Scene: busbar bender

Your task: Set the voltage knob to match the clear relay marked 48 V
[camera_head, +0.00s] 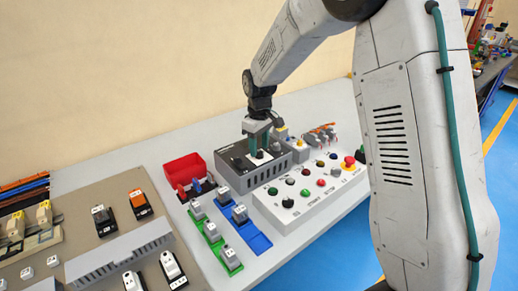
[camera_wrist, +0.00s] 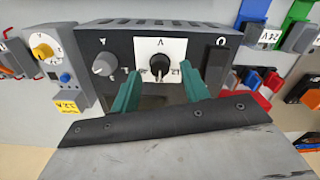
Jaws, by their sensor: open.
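The voltage knob (camera_wrist: 160,64) is black and sits on a white plate marked V on the dark face of a grey supply box (camera_wrist: 185,28). The box also shows in the head view (camera_head: 232,176). My gripper (camera_wrist: 160,80) is open, its teal fingers on either side of the knob. I cannot tell if they touch it. In the head view my gripper (camera_head: 257,142) is over the box's top face. The knob's exact setting is too small to read. Small grey relays (camera_head: 213,232) stand on green and blue bases; I cannot tell which is marked 48 V.
A grey knob (camera_wrist: 104,64) and a black switch (camera_wrist: 216,60) flank the voltage knob. A white button panel (camera_head: 300,190) stands right of the box in the head view. A red bin (camera_head: 184,168) stands behind left. A brown board (camera_head: 90,220) with parts lies left.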

